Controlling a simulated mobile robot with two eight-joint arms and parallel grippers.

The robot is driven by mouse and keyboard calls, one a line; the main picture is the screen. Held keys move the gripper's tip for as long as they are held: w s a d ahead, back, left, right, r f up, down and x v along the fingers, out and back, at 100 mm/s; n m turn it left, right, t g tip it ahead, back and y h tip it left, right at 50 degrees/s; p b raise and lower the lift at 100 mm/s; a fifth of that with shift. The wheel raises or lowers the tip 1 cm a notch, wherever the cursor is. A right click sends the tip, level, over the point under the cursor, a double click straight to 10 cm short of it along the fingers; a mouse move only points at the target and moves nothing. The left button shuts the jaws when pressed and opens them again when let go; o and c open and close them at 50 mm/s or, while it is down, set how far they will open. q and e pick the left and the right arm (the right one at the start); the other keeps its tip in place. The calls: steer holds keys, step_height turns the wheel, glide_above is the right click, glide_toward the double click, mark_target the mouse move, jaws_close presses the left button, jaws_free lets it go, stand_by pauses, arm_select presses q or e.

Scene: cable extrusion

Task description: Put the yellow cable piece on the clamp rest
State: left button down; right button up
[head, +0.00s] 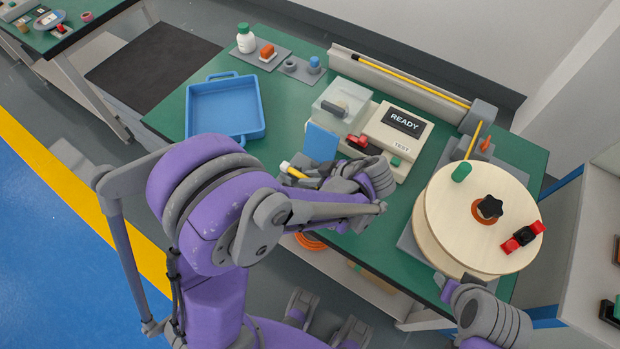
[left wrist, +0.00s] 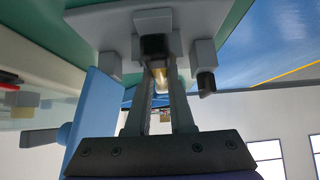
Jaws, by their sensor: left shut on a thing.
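The yellow cable piece (head: 285,167) shows as a short yellow end at the tip of my left gripper (head: 298,171) in the head view. In the left wrist view the piece (left wrist: 161,75) lies between the two fingers of my left gripper (left wrist: 161,95), which is shut on it. Just beyond the fingertips there is a grey fixture (left wrist: 105,22) with blocks and a black part, perhaps the clamp rest. I cannot tell whether the piece touches it. My arm hides this spot in the head view. My right gripper (head: 449,291) is partly in view by the reel, its jaws unclear.
A blue upright panel (head: 320,143) stands close to my left gripper. Behind it are a tester marked READY (head: 403,121) and a clear-lidded box (head: 345,102). A blue tray (head: 222,105) lies at the left, a large wooden reel (head: 450,215) at the right.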

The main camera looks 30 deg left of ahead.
arm_select(q)
steer(key=shift+f, duration=0.4)
steer(key=shift+f, duration=0.15)
steer(key=c, duration=0.8)
jaws_free()
steer(key=shift+r, duration=0.25)
steer(key=w+v, duration=0.1)
steer(key=v, duration=1)
steer(key=s+a+m+t+h, duration=0.1)
steer(key=s+m+h, duration=0.2)
steer(key=m, duration=0.2)
steer(key=s+a+m+t+h, duration=0.2)
steer(key=s+m+h, duration=0.1)
steer(key=m, duration=0.3)
steer(key=s+a+m+t+h+p, duration=0.1)
steer(key=s+m+h, duration=0.2)
steer(key=s+m, duration=0.2)
steer(key=shift+a+m+t, duration=0.25)
steer(key=shift+m+t, duration=0.05)
steer(key=shift+m, duration=0.3)
